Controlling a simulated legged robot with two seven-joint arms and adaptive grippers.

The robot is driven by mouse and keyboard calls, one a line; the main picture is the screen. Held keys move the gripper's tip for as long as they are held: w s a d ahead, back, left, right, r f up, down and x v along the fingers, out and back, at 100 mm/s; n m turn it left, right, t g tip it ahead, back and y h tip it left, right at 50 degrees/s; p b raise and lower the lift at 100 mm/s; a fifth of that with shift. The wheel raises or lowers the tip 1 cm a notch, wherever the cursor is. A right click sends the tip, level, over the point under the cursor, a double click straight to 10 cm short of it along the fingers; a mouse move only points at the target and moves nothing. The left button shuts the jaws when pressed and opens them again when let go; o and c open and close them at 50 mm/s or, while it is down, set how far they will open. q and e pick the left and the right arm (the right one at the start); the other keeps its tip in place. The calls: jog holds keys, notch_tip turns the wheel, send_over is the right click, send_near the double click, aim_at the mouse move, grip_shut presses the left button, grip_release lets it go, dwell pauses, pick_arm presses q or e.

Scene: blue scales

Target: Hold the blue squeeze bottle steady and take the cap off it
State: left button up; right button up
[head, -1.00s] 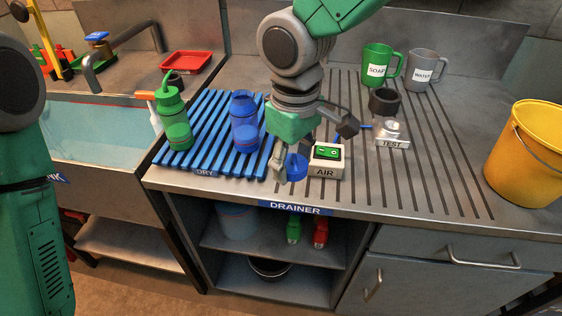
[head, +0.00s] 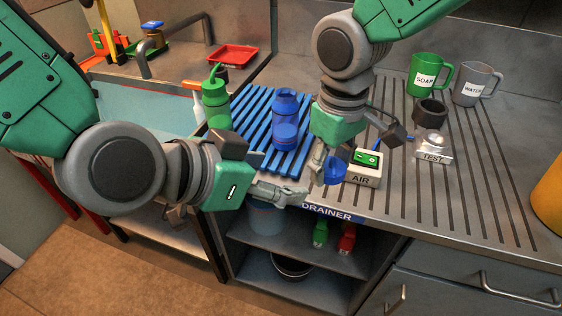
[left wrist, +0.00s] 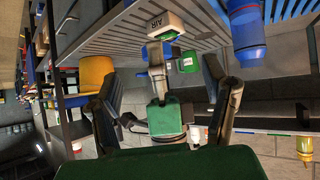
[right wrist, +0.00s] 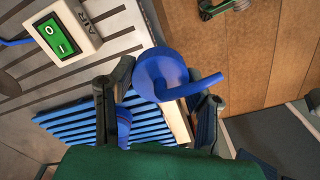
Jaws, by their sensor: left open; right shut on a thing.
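The blue squeeze bottle (head: 286,122) stands upright on the blue slatted rack (head: 262,108), its top bare of the spouted cap. It also shows in the left wrist view (left wrist: 246,42). My right gripper (head: 326,164) is shut on the blue cap (head: 335,172), apart from the bottle and beside the AIR box. In the right wrist view, the cap (right wrist: 163,74) and its bent spout sit between the fingers. My left gripper (head: 256,170) is open and empty, in front of the rack and lower left of the bottle. Its spread fingers show in the left wrist view (left wrist: 160,95).
A green bottle (head: 216,104) stands at the rack's left. The AIR box (head: 363,170) is right of the cap, with the TEST stand (head: 432,150) beyond. Green (head: 426,76) and grey (head: 470,84) mugs stand behind. The grooved drainer (head: 480,190) has free room at the right.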

aim_at(328, 169)
pick_arm(q)
jog(key=shift+m, duration=0.4)
jog(key=w+d+f, duration=0.1)
jog(key=w+d, duration=0.1)
jog(key=d, duration=0.1)
jog(key=w+d+f, duration=0.2)
jog(key=d, duration=0.1)
jog(key=w+d+f, duration=0.1)
jog(key=w+d, duration=0.1)
jog(key=d, duration=0.1)
jog(key=shift+f, duration=0.3)
jog(key=shift+s+h, duration=0.1)
jog(key=shift+h, duration=0.2)
jog(key=c, duration=1.1)
jog(key=shift+c, duration=0.2)
pick_arm(e)
jog(key=o, duration=1.4)
